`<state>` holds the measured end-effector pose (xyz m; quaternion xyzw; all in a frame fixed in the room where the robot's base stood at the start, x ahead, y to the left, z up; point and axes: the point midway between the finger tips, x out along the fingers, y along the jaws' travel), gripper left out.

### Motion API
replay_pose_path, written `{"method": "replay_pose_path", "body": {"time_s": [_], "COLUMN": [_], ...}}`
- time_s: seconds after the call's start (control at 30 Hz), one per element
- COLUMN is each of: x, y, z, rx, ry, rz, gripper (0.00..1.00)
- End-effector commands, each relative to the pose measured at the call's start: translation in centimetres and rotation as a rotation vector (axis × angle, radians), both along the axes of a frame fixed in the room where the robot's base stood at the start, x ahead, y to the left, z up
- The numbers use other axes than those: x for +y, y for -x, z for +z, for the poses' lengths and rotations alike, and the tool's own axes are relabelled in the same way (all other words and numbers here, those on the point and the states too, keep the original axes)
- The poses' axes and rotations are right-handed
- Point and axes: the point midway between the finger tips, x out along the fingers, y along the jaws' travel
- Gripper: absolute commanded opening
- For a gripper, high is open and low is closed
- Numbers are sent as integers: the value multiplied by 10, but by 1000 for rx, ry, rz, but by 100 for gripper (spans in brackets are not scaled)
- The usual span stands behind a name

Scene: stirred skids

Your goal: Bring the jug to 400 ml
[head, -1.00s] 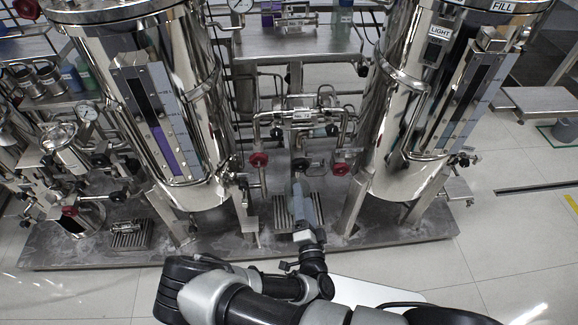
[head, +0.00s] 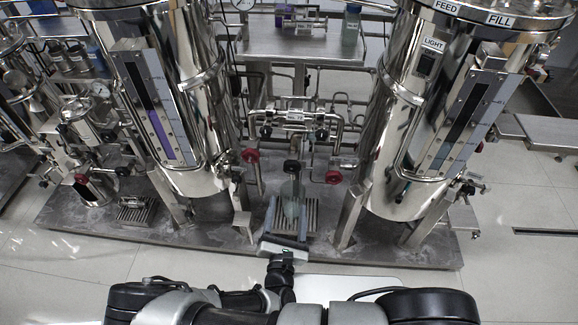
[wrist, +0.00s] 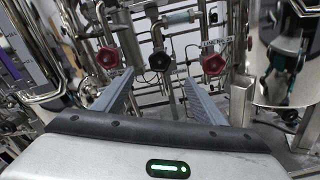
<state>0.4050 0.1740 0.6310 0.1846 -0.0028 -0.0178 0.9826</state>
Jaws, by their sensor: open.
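My gripper (head: 288,220) is open and points away from me, low in front of the grated stand between the two tanks. In the wrist view its two fingers (wrist: 158,100) are spread, with no jug clearly visible between them. A pale translucent shape (head: 291,210) shows between the fingers in the head view; I cannot tell if it is the jug. A black-handled valve (head: 291,166) sits above the stand, and also shows in the wrist view (wrist: 160,62). Red-handled valves flank it, left (head: 250,155) and right (head: 333,177).
The left tank (head: 205,100) has a sight gauge with purple liquid (head: 160,130). The right tank (head: 385,130) carries FEED, FILL and LIGHT labels and its own gauge (head: 460,120). A grated stand (head: 312,215) lies between their legs. Pipework is dense behind; floor is clear at right.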

Motion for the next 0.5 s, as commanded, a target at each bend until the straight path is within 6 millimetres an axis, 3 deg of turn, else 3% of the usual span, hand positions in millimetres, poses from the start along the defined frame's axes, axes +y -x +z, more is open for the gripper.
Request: {"method": "replay_pose_path", "body": {"time_s": [0.17, 0.5], "x": [-2, -4], "y": [-28, -103], "z": [-1, -2], "rx": [-4, -4], "ry": [1, 3], "rz": [-1, -1], "gripper": [65, 65]}}
